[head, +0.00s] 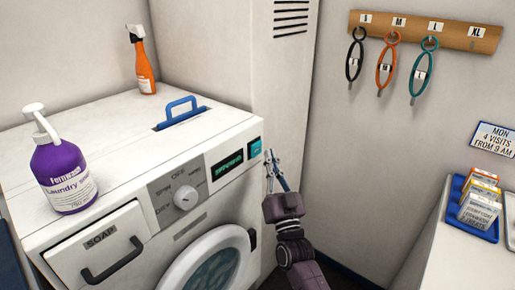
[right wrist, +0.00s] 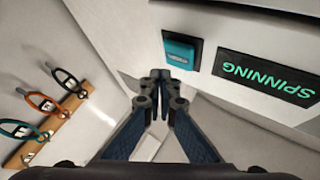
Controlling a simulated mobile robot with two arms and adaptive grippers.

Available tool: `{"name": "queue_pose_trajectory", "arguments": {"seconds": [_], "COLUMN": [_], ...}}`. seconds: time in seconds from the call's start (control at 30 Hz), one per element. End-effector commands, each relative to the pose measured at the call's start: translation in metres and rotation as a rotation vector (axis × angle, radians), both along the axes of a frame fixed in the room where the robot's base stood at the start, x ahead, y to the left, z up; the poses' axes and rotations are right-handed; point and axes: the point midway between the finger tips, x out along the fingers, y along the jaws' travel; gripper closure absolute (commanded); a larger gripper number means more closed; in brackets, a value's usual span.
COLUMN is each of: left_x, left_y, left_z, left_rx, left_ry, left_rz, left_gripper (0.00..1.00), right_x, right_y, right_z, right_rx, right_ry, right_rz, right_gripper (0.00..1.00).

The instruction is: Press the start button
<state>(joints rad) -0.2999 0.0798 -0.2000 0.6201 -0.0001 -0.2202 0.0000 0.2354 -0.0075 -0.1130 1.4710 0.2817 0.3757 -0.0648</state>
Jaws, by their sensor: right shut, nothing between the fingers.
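The teal start button (head: 255,147) sits at the right end of the front panel of the white washing machine (head: 110,125). In the right wrist view the button (right wrist: 181,52) stands in a dark frame beside the display (right wrist: 265,78), which reads "SPINNING" in green, upside down. My right gripper (head: 269,160) is shut and empty, its fingertips just right of and slightly below the button in the head view. In the right wrist view its closed fingertips (right wrist: 160,76) are close to the button's edge; I cannot tell whether they touch. My left gripper is not in view.
A dial (head: 185,198), soap drawer (head: 100,246) and round door (head: 215,262) are on the machine's front. A purple laundry bottle (head: 62,172) and orange spray bottle (head: 142,62) stand on top. Collars hang from a wall rack (head: 452,33). A blue tray (head: 456,190) holds boxes at right.

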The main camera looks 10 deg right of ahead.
Motion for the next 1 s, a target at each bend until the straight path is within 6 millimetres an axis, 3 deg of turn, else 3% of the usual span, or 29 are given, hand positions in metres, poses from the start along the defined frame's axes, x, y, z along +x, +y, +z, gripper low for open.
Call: {"name": "queue_pose_trajectory", "arguments": {"seconds": [0.4,1.0], "left_x": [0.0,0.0], "left_y": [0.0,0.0], "left_z": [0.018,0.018], "left_rx": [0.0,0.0], "left_ry": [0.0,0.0], "left_rz": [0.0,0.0], "left_gripper": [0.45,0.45], "right_x": [-0.028,-0.029], "right_y": [-0.022,-0.022], "right_z": [0.001,0.0], "right_rx": [0.0,0.0], "right_ry": [0.001,0.0], "right_rz": [0.0,0.0], "right_gripper": [1.0,1.0]}}
